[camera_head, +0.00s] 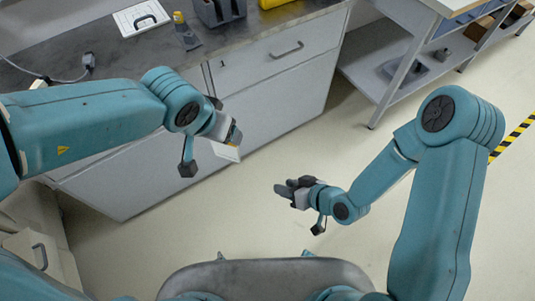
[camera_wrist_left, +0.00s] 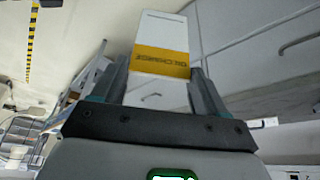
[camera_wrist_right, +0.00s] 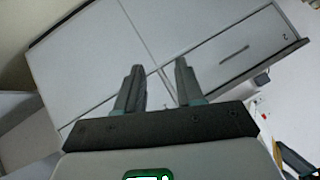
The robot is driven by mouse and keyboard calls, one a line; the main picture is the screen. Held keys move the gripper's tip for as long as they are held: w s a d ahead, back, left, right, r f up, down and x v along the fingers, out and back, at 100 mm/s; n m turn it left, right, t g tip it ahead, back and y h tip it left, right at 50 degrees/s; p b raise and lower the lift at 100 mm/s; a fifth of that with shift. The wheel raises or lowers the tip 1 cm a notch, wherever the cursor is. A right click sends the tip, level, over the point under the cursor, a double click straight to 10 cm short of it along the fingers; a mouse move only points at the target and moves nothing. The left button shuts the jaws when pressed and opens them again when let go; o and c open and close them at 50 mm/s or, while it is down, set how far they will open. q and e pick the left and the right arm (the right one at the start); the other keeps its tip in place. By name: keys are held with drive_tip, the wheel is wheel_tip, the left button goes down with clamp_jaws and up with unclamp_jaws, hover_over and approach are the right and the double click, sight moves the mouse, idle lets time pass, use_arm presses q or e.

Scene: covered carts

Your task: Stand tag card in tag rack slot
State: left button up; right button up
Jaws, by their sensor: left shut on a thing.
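The tag card (camera_wrist_left: 160,62) is white with a yellow band of dark lettering. My left gripper (camera_wrist_left: 158,92) is shut on it, one finger on each side. In the head view the card (camera_head: 226,152) hangs at my left gripper (camera_head: 231,138), in front of the counter's drawers and partly hidden by the gripper. A dark grey slotted holder (camera_head: 219,11) stands on the counter at the top, cut off by the frame; I cannot tell surely if it is the tag rack. My right gripper (camera_head: 287,189) is over the floor; its wrist view shows the fingers (camera_wrist_right: 160,85) apart and empty.
On the counter (camera_head: 112,55) are a white board with a handle (camera_head: 140,18), a small yellow-capped bottle (camera_head: 186,32), a cable plug (camera_head: 88,61) and a yellow item (camera_head: 273,3). A shelved cart (camera_head: 385,65) stands at the upper right. The floor (camera_head: 290,145) between is clear.

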drive_tip(key=w+a+r+n+t+y, duration=0.15)
drive_tip(key=a+r+n+y, duration=0.3)
drive_tip(key=r, duration=0.45)
drive_tip(key=n+g+y, duration=0.2)
drive_tip(key=n+y, duration=0.3)
approach(225, 146)
drive_tip(key=shift+h, duration=0.25)
drive_tip(key=x, duration=1.1)
drive_tip(key=shift+w+a, duration=0.1)
drive_tip(key=shift+w, duration=0.05)
clamp_jaws()
use_arm(q)
drive_tip(key=o, duration=1.3)
